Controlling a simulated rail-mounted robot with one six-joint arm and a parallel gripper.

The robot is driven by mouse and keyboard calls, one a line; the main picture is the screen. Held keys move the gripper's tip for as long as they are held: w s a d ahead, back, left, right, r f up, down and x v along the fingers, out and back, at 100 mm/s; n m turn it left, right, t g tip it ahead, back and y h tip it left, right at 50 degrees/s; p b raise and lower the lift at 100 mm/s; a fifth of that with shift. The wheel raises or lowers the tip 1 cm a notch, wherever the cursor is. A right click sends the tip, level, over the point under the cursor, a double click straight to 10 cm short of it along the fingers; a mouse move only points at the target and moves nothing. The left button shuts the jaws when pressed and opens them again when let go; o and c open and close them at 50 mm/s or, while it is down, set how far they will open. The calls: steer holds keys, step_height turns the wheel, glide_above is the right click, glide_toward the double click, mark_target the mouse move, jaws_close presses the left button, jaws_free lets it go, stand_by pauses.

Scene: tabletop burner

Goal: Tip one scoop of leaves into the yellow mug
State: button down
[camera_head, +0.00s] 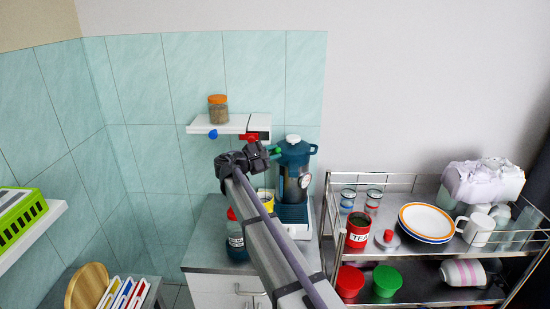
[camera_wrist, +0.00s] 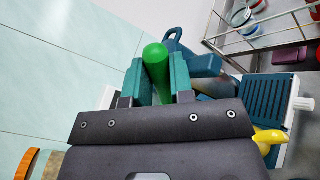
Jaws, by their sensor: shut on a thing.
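My gripper (camera_head: 271,153) is raised in front of the tiled wall, below and right of the shelf. Its teal fingers (camera_wrist: 157,80) are shut on a green rounded handle (camera_wrist: 156,66), which looks like the scoop's. The scoop's bowl and any leaves in it are hidden. The yellow mug (camera_head: 266,194) stands on the counter below my gripper, mostly hidden behind my arm. A yellow piece of it (camera_wrist: 268,137) shows at the right in the wrist view. The red TEA tin (camera_head: 359,231) stands open on the trolley, with its lid (camera_head: 388,238) beside it.
A dark teal dispenser (camera_head: 295,165) stands close right of my gripper. The wall shelf (camera_head: 232,124) carries an orange-lidded jar (camera_head: 218,110). A red-lidded jar (camera_head: 235,240) is on the counter. The trolley (camera_head: 420,252) holds plates, glasses and a white mug (camera_head: 478,229).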

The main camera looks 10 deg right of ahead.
steer(key=h+b, duration=0.1)
steer(key=a+t+h+b, duration=0.1)
steer(key=b, duration=0.1)
steer(key=shift+s+a+f, duration=0.25)
steer(key=shift+s+a, duration=0.05)
steer(key=shift+s, duration=0.1)
stand_by(1.7)
